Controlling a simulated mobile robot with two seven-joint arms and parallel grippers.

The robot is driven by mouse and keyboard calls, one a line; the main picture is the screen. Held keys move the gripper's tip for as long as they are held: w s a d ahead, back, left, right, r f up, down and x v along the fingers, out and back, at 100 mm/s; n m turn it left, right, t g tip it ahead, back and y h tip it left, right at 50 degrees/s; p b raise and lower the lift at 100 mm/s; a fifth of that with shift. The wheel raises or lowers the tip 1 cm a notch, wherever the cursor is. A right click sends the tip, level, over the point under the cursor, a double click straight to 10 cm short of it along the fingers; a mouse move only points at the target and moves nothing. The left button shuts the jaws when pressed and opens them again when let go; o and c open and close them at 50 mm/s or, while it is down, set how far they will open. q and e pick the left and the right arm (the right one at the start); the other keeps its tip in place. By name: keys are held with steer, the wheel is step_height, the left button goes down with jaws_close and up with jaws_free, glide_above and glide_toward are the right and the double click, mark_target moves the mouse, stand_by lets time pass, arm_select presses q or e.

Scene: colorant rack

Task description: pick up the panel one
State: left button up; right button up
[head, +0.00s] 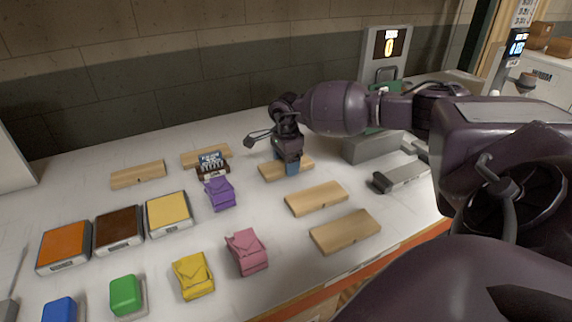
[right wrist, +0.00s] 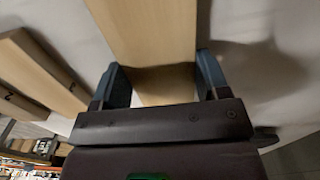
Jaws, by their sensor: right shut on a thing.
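My right gripper (head: 291,167) reaches down onto the panel (head: 268,172) at the back middle. In the right wrist view its two blue fingers (right wrist: 160,75) are shut on the sides of this panel (right wrist: 155,28). I cannot tell whether the panel is clear of the table. The gripper hides the panel's middle in the head view. My left gripper is not in view.
Other panels lie at front right (head: 345,232), right of centre (head: 316,198), back left (head: 138,174) and behind a dark lettered item (head: 211,164). Purple (head: 219,193), pink (head: 246,251) and yellow (head: 193,276) packets and coloured trays (head: 168,214) fill the left. A grey device (head: 386,48) stands behind.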

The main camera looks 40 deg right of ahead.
step_height(320, 180, up, 20)
steer(key=shift+f+p, duration=0.15)
steer(key=shift+p, duration=0.15)
